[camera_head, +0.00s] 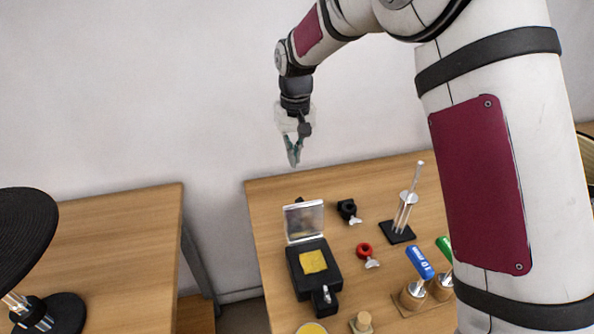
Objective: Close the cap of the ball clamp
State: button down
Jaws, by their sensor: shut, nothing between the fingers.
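My gripper (295,164) hangs in the air above the far left part of the right-hand table, pointing down, shut and empty. It is well above the objects and touches none of them. I cannot tell for sure which object is the ball clamp. A small black clamp-like piece (347,209) with a pale tab lies near the back of the table. A red ring-shaped piece (364,249) with a similar pale tab lies nearer the front. They are too small to tell whether either has an open cap.
A black box (332,262) with a yellow mesh pad has its clear lid (304,222) raised. A stand with a clear tube (404,211) is at the back right. Blue-handled (420,262) and green-handled (444,246) tools stand front right. Another table (120,250) is left, across a gap.

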aim_at(302, 216)
jog(key=s+f+p, duration=0.3)
jog(key=f, duration=0.5)
jog(key=shift+d+f, duration=0.25)
jog(key=shift+d, duration=0.1)
